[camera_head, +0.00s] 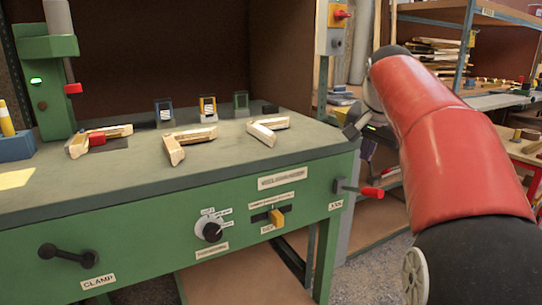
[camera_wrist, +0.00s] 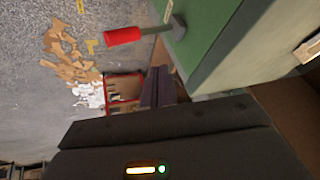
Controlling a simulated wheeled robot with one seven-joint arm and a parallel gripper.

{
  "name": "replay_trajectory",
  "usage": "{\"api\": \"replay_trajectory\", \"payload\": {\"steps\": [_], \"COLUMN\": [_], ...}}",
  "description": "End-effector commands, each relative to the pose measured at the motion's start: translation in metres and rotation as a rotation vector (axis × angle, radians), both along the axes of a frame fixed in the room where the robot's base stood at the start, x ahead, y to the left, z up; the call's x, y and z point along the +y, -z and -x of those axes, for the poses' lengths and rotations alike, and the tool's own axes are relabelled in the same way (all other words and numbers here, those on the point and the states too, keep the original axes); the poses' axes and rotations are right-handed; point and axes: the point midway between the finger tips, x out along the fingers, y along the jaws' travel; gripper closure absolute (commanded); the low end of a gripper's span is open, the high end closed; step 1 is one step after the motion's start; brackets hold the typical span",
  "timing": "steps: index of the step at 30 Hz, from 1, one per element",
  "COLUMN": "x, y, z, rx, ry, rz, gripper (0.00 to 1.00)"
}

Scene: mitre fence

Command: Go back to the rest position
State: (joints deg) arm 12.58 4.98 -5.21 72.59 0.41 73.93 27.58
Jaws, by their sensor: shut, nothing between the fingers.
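My red arm reaches in from the right in the head view. My gripper (camera_head: 356,121) is beside the right end of the green bench (camera_head: 150,225), close to its back right corner; whether it touches the bench I cannot tell. In the wrist view the fingers of my gripper (camera_wrist: 162,85) are together, with nothing between them. The bench's green side and a red-handled lever (camera_wrist: 125,36) are near them there. The same red lever (camera_head: 362,190) sticks out from the bench's right end in the head view, below my gripper.
Three wooden mitred pieces (camera_head: 190,143) lie on the bench top. A green column (camera_head: 45,80) stands at its back left, by a blue block (camera_head: 16,147). A black clamp handle (camera_head: 67,255) juts from the front. Shelving (camera_head: 450,15) stands behind my arm. Wood scraps (camera_wrist: 65,50) litter the floor.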

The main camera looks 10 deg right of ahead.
Motion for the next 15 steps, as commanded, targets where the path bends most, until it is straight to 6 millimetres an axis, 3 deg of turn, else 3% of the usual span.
{"api": "replay_trajectory", "payload": {"steps": [5,8,15], "x": [0.037,0.067,0.124], "y": [0.016,0.039,0.124], "z": [0.044,0.086,0.188], "rx": [0.006,0.013,0.028], "ry": [-0.131,-0.251,-0.535], "rz": [0.027,0.057,0.149], "gripper": [1.00,1.00,1.00]}}
